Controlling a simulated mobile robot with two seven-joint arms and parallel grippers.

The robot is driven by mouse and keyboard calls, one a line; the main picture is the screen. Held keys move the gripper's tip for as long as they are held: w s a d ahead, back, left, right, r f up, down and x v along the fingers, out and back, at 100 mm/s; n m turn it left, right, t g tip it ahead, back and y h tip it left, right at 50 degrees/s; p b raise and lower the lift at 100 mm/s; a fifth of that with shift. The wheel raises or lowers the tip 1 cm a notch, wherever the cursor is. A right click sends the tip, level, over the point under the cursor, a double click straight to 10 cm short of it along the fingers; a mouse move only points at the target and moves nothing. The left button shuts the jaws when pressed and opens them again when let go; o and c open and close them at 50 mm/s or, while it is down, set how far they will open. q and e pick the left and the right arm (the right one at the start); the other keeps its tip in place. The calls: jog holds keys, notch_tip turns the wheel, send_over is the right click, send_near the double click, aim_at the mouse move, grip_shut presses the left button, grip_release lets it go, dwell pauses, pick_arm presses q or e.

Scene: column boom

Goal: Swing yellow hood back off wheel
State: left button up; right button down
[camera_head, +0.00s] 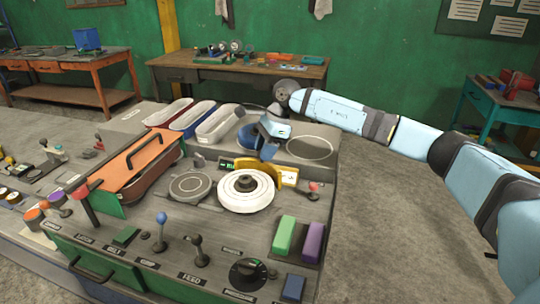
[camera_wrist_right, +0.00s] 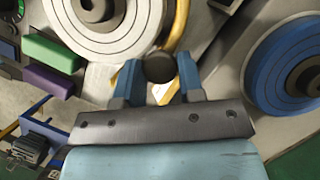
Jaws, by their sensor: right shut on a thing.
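The yellow hood (camera_head: 262,168) stands along the far side of the white wheel (camera_head: 245,200) in the head view. Most of the wheel's top face is uncovered. In the wrist view the hood shows as a thin yellow curve (camera_wrist_right: 181,22) beside the white wheel (camera_wrist_right: 98,22). My right gripper (camera_head: 266,150) reaches in from the back right, just behind the hood. In the wrist view its fingers (camera_wrist_right: 159,75) are closed on a round dark knob (camera_wrist_right: 160,68) near the hood. How the knob joins the hood is hidden. My left gripper is not in view.
A blue wheel (camera_wrist_right: 290,65) stands close to my right gripper. A grey round plate (camera_head: 190,187) lies left of the white wheel. Green (camera_head: 285,235) and purple (camera_head: 312,242) blocks and a red-topped lever (camera_head: 313,188) are nearer the console's right edge. Open floor lies right of the console.

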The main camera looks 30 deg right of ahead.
jog(key=shift+w+a+n, duration=0.15)
jog(key=shift+w+n, duration=0.1)
jog(key=shift+n, duration=0.05)
jog(key=shift+w, duration=0.1)
jog(key=c, duration=0.8)
grip_release()
jog(key=shift+o, duration=0.2)
jog(key=shift+r, duration=0.15)
jog(key=w+b+v, duration=0.1)
jog(key=v, duration=1.2)
jog(key=shift+s+r, duration=0.35)
jog(key=shift+f, duration=0.1)
